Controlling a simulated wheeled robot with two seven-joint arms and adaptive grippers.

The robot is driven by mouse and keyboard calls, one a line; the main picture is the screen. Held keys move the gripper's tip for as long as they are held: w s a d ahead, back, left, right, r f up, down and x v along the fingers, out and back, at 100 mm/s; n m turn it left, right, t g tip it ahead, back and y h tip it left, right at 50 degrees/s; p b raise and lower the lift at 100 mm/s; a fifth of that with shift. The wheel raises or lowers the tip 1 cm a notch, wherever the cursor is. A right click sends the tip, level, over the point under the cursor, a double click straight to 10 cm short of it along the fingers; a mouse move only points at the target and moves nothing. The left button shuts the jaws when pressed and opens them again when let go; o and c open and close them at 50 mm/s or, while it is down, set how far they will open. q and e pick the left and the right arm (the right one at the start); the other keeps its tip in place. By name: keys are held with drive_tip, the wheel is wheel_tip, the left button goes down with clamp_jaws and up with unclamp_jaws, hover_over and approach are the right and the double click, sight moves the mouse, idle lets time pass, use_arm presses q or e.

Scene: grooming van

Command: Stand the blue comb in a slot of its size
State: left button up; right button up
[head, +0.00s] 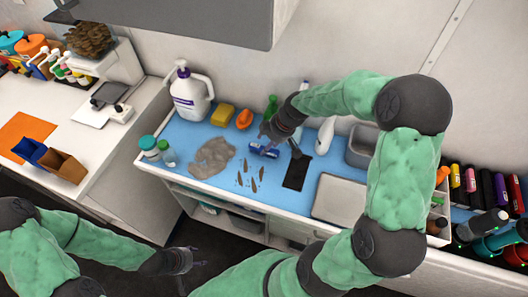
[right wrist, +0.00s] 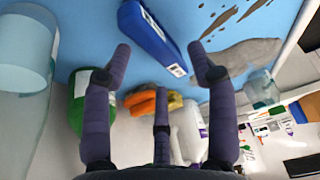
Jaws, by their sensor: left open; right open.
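A blue object with a white label (head: 263,150) lies on the blue worktop (head: 215,185); I cannot tell whether it is the comb. In the right wrist view it is a long blue block (right wrist: 152,38) beyond the fingertips. My right gripper (head: 272,136) is open and empty, just above and behind it, apart from it. Several dark slits or marks (head: 254,186) lie in front of it; they also show in the right wrist view (right wrist: 220,22). I cannot tell if they are slots. My left gripper (head: 196,264) is open and empty, low over the floor.
A black flat piece (head: 296,173) and a grey patch (head: 212,157) lie on the worktop. A white pump jug (head: 190,95), yellow sponge (head: 222,115), orange item (head: 244,119) and green bottle (head: 271,106) stand behind. A grey tray (head: 340,198) lies at right.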

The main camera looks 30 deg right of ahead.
sight(264, 147)
drive_tip(key=shift+b+x, duration=0.45)
drive_tip(key=shift+x, duration=1.35)
drive_tip(key=shift+d+f, duration=0.1)
drive_tip(key=shift+f, duration=0.05)
clamp_jaws()
